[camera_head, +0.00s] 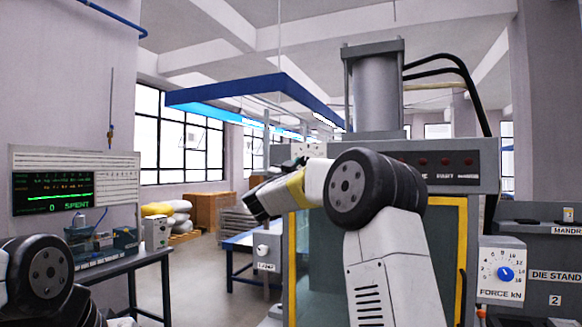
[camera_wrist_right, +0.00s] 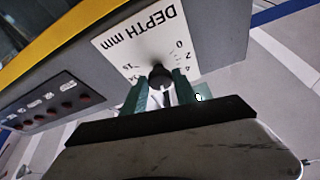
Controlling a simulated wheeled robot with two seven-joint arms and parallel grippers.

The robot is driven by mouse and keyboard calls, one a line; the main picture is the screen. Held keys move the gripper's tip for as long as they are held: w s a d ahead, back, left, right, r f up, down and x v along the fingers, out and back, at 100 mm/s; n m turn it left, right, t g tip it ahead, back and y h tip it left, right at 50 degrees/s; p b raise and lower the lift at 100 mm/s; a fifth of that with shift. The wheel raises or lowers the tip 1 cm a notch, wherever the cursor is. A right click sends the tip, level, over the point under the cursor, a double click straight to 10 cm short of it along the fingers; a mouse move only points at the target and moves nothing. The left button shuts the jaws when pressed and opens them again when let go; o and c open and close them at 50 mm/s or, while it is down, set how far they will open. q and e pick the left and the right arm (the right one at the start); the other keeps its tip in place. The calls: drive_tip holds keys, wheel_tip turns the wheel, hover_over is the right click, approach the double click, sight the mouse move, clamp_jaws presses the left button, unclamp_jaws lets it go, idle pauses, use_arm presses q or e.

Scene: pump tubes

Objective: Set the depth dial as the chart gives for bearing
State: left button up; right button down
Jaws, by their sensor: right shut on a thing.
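The depth dial's white plate (camera_wrist_right: 131,46), marked DEPTH mm, appears upside down in the right wrist view. Its dark round knob (camera_wrist_right: 160,75) sits between the green fingers of my right gripper (camera_wrist_right: 160,92), which is shut on it. Marks 0, 2 and 4 show on the right of the scale; the left marks are small and blurred. I cannot tell where the knob points. In the head view my right arm reaches up and left before the press; its fingertips cannot be made out. My left arm shows at lower left, its gripper out of view.
A dark screen (camera_head: 53,192) reading "0 SPENT" stands at left; its smaller lines are unreadable. The press (camera_head: 378,92) has red buttons (camera_wrist_right: 68,104) along its panel and a yellow frame. A force dial (camera_head: 505,273) with a blue knob and a die stand (camera_head: 555,291) are at right.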

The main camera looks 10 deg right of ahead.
drive_tip(key=m+g, duration=0.1)
drive_tip(key=m, duration=0.2)
drive_tip(key=m+g+h, duration=0.1)
drive_tip(key=m, duration=0.2)
drive_tip(key=m+g+h, duration=0.1)
drive_tip(key=m+g, duration=0.1)
drive_tip(key=m, duration=0.2)
drive_tip(key=shift+w+a+r, duration=0.15)
drive_tip(key=shift+w+a, duration=0.1)
drive_tip(key=shift+a, duration=0.05)
drive_tip(key=m+g, duration=0.2)
drive_tip(key=m, duration=0.3)
drive_tip(key=shift+a+r, duration=0.1)
drive_tip(key=shift+r, duration=0.05)
drive_tip(key=shift+r+m+g+y, duration=0.1)
drive_tip(key=shift+m+g+y, duration=0.2)
drive_tip(key=shift+m, duration=0.6)
drive_tip(key=shift+r+m+g+y, duration=0.15)
drive_tip(key=shift+m+g, duration=0.25)
drive_tip(key=shift+m, duration=0.5)
drive_tip(key=c, duration=1)
unclamp_jaws()
drive_tip(key=shift+o, duration=0.2)
drive_tip(key=v, duration=0.7)
drive_tip(key=shift+s+a, duration=0.15)
drive_tip(key=shift+a, duration=0.2)
